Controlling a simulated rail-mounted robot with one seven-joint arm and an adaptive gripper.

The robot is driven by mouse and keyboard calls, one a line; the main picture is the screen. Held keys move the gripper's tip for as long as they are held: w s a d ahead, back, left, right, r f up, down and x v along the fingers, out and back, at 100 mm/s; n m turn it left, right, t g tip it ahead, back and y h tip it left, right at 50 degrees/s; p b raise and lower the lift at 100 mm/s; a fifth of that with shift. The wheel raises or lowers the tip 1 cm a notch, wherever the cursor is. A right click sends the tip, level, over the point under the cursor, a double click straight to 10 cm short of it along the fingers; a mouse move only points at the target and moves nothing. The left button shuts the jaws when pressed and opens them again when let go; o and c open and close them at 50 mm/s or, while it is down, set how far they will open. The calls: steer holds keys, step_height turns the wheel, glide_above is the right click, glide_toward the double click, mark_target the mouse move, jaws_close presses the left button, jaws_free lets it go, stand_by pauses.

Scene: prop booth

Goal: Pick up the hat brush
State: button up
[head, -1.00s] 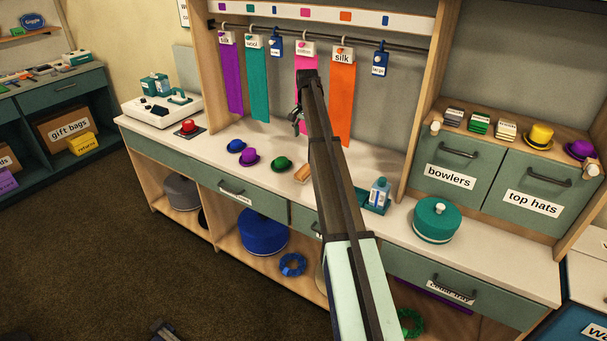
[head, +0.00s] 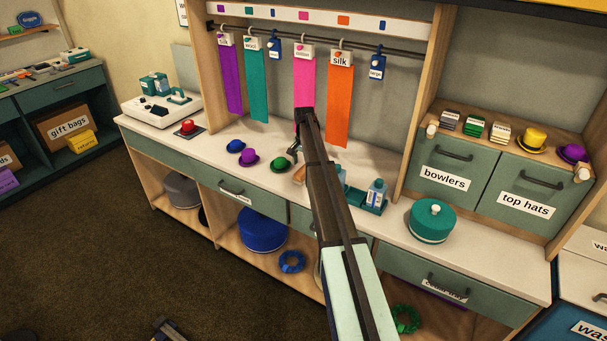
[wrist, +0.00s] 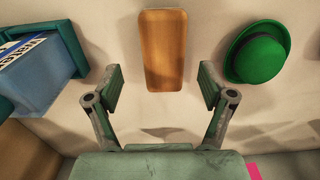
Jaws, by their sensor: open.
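The hat brush shows as a tan wooden block with rounded corners (wrist: 165,50), lying on the white counter. In the head view the brush (head: 299,175) is partly hidden by my arm. My gripper (wrist: 160,86) is open and empty. In the wrist view its two fingers stand apart, with the brush centred ahead of the gap between them and not touching either finger. In the head view my gripper (head: 293,153) hangs over the counter just above the brush.
A green bowler hat (wrist: 259,52) lies close on one side of the brush. A teal tray (wrist: 68,48) with a blue labelled bottle (wrist: 35,78) stands on the other. Purple and orange fabric strips (head: 340,108) hang behind. A teal hat box (head: 432,221) stands at right.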

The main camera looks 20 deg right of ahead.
mark_target(303, 170)
steer(key=f, duration=0.2)
steer(key=f+p, duration=0.1)
steer(key=f, duration=0.1)
steer(key=shift+w+a, duration=0.1)
steer(key=shift+w, duration=0.1)
steer(key=c, duration=1.3)
steer(key=shift+r, duration=0.1)
step_height(303, 170, up, 20)
steer(key=b, duration=0.4)
steer(key=shift+b, duration=0.4)
steer(key=shift+o, duration=1)
